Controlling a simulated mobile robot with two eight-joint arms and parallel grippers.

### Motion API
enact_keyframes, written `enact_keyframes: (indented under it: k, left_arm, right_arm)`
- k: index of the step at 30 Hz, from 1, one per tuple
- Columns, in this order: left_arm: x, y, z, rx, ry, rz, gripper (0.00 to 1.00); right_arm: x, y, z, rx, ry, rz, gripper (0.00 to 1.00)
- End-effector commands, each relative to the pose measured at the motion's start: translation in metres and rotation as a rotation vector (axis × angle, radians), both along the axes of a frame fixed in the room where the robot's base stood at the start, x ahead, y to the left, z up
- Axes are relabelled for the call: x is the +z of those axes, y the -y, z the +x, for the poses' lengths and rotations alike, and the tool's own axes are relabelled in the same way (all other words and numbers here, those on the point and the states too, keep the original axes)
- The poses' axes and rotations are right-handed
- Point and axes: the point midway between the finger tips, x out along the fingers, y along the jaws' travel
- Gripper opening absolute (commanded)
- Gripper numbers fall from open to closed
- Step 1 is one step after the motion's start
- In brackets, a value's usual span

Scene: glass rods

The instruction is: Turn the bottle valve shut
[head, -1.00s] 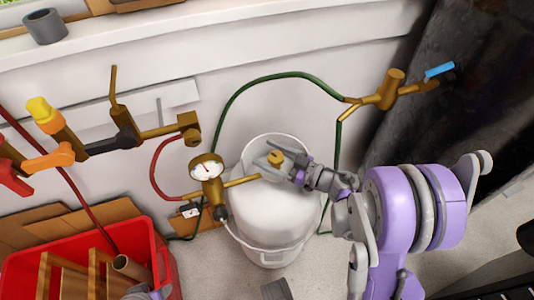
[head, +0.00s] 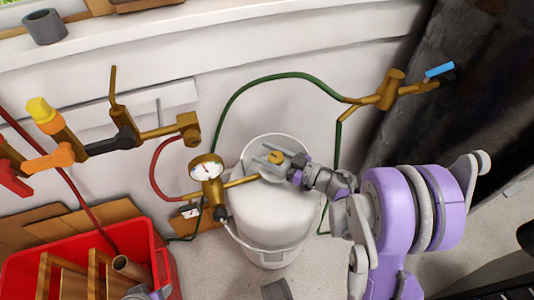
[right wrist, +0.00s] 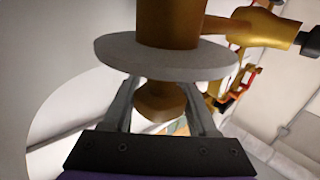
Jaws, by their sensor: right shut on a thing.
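The white bottle (head: 270,215) stands upright by the wall. Its valve has a pale grey disc and a brass end piece (head: 275,157) at the top. My right gripper (head: 266,160) reaches in from the right, with one finger on each side of the brass piece. In the right wrist view the grey disc (right wrist: 165,57) lies across the fingertips of my right gripper (right wrist: 160,92). A brass nut (right wrist: 160,102) sits between the fingers, and the gripper is shut on the valve. The exact contact is partly hidden.
A brass regulator with a round gauge (head: 206,167) stands just left of the valve. A green hose (head: 270,77) arches behind it to a brass torch fitting (head: 390,90). A red crate (head: 165,260) stands at lower left. A dark panel (head: 430,120) rises at right.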

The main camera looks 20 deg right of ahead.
Motion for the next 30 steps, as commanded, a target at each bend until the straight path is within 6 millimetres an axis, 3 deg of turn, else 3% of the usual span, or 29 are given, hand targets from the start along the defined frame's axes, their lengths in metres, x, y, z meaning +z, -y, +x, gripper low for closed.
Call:
enact_keyframes:
  k: [8,19,30]
  left_arm:
    - [-0.004,0.000,0.000,0.000,-0.001,0.000,0.50]
    - [-0.012,0.000,0.002,0.000,-0.003,0.000,0.50]
    - [-0.014,0.000,0.002,0.000,-0.004,0.000,0.50]
  right_arm:
    - [-0.001,0.001,0.001,-0.088,0.000,0.000,0.03]
    - [-0.001,0.007,0.004,-0.385,-0.003,0.002,0.03]
    - [-0.001,0.013,0.005,-0.550,-0.003,0.000,0.03]
